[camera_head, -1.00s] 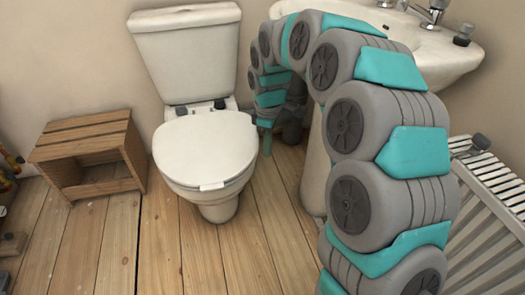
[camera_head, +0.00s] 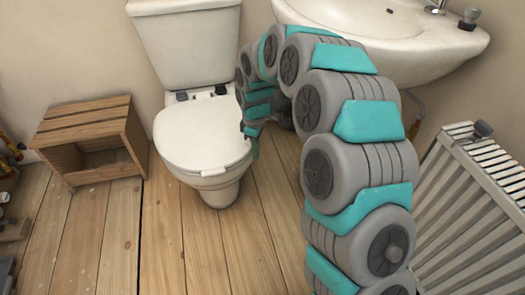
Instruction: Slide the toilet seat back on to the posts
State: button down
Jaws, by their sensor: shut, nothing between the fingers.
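The white toilet seat with its lid down (camera_head: 203,137) lies on the toilet bowl (camera_head: 215,191), with a small pale tab at its front edge. Two dark hinge pieces, at the left (camera_head: 182,96) and right (camera_head: 220,90), show behind the seat at the foot of the cistern. I cannot make out the posts themselves. My gripper (camera_head: 252,148) is shut and empty, pointing down at the seat's right edge. It looks very close to the rim, but I cannot tell whether it touches. My arm hides part of the area right of the bowl.
A white radiator (camera_head: 470,190) stands at the far right. A wooden crate-like stool (camera_head: 90,142) stands left of the toilet. The plank floor in front is clear.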

jog(key=shift+w+a, duration=0.3)
jog(key=shift+a, duration=0.5)
jog(key=shift+s, duration=0.1)
